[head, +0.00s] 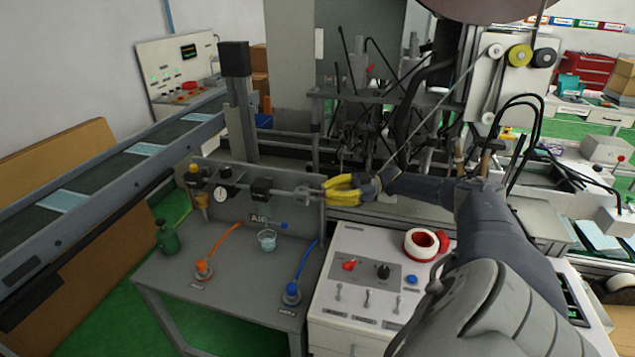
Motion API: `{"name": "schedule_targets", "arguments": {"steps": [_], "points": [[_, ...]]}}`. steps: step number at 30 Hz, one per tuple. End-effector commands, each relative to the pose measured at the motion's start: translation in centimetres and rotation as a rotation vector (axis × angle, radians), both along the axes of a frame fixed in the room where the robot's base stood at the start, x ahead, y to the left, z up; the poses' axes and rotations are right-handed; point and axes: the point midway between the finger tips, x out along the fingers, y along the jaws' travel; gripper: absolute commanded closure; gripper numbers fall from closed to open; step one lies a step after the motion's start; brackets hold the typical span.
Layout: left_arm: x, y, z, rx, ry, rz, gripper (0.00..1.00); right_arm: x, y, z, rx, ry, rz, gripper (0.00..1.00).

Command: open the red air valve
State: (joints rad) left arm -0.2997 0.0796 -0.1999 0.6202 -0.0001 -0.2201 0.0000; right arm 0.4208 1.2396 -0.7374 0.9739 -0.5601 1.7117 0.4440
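The air panel (240,207) stands upright at the back of the grey bench, with a gauge (221,194) and a pipe (286,194) running right along it. My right gripper (326,191), with yellow fingers, is at the right end of this pipe, in front of the panel's right edge. A narrow gap shows between the fingers, but whether they hold anything cannot be told. No red valve handle is clearly visible on the pipe; the gripper covers its right end. My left gripper is not in view.
The white control box (330,310) has a red knob (349,265) and a red-and-white tape roll (421,244). A conveyor (110,170) runs along the left.

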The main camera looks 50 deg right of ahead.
Motion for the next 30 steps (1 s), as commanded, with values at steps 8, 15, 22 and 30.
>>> {"name": "schedule_targets", "arguments": {"steps": [8,15,22,30], "points": [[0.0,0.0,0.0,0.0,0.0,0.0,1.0,-0.8,-1.3,0.5,0.005,-0.005,0.021,1.0],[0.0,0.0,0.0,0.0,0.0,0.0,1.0,-0.9,-1.5,0.6,0.005,-0.008,0.025,1.0],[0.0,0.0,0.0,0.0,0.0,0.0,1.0,-0.9,-1.5,0.6,0.006,-0.009,0.023,1.0],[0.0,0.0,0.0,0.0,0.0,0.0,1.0,-0.9,-1.4,0.4,0.005,-0.006,0.025,0.66]]}}
